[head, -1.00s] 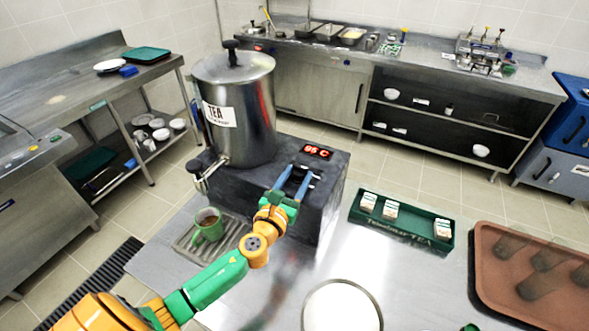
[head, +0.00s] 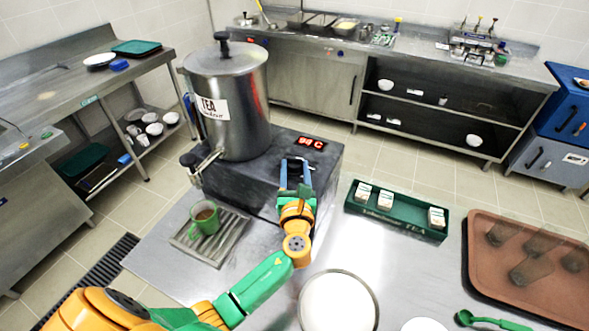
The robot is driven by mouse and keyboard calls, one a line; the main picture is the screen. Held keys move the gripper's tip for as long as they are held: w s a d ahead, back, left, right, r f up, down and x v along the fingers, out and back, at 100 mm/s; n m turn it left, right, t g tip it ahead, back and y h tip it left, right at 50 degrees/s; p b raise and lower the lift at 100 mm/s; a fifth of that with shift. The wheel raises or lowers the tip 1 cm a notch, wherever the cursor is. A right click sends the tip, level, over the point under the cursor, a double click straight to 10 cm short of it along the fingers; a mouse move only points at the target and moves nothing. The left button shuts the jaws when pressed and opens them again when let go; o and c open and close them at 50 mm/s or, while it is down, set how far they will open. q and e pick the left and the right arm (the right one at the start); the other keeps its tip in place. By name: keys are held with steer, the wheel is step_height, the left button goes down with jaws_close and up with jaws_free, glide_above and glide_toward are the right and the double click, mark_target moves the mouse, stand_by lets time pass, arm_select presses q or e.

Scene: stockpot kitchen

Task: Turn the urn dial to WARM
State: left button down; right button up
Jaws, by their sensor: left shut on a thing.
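The steel tea urn (head: 238,115) with a TEA label stands on a dark base (head: 230,176). A red lit display (head: 312,144) on the base's top reads about 90 C, a little blurred. My left gripper (head: 297,166), with blue fingers, is at the base's right part, just below the display. It is shut on the urn dial, which the fingers hide almost wholly. The dial's marks and pointer cannot be read. My right gripper is not in view.
A green mug (head: 205,219) of brown drink stands on the drip tray (head: 226,243) under the tap. Bare steel counter lies between.

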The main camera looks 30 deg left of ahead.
arm_select(q)
steer(key=shift+c, duration=1.6)
jaws_free()
steer(key=b+v, duration=0.1)
steer(key=v, duration=0.6)
